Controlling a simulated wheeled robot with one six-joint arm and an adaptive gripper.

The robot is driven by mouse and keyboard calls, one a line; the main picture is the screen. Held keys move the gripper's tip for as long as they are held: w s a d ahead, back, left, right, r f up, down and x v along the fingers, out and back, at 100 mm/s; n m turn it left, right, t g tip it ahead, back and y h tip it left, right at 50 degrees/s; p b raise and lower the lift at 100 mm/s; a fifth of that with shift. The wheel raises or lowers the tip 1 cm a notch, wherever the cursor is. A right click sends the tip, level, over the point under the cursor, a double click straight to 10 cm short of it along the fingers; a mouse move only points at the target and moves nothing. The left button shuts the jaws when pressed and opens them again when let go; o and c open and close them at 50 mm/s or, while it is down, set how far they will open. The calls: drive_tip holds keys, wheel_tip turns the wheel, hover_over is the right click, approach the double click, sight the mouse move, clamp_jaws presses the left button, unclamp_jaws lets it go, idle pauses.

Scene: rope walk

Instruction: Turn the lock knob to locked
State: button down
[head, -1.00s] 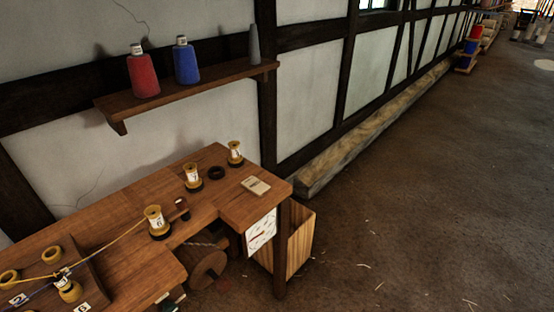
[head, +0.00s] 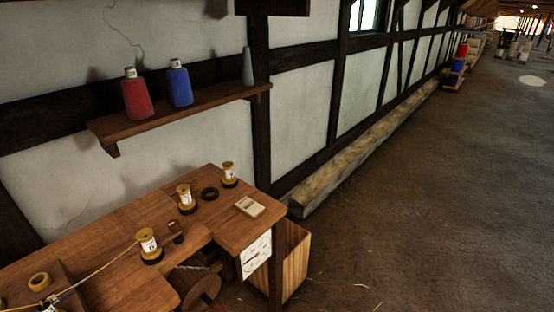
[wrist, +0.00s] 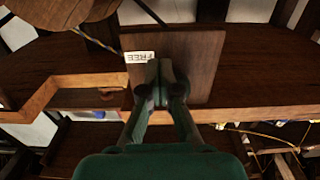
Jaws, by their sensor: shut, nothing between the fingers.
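My gripper (wrist: 160,75) shows in the wrist view, green, its two fingers together and nothing between them. Its fingertips lie in front of a square brown wooden panel (wrist: 198,62). A white label reading FREE (wrist: 140,57) is on the panel, just left of the fingertips. I cannot make out the lock knob; it may be hidden behind the fingers. I cannot tell whether the fingertips touch the panel. My gripper is not in the head view.
A wooden bin (head: 289,262) stands beside the bench. The floor at right is clear.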

drive_tip(key=shift+r, duration=0.15)
drive_tip(key=v, duration=0.6)
drive_tip(key=shift+f, duration=0.4)
drive_tip(key=shift+w+d, duration=0.1)
drive_tip(key=shift+d, duration=0.05)
drive_tip(key=w+a+n, duration=0.3)
drive_tip(key=a+n, duration=0.2)
drive_tip(key=n, duration=0.1)
drive_tip(key=shift+r, duration=0.2)
idle(1.1)
drive_tip(key=shift+w+a+r, duration=0.1)
drive_tip(key=shift+a, duration=0.05)
idle(0.5)
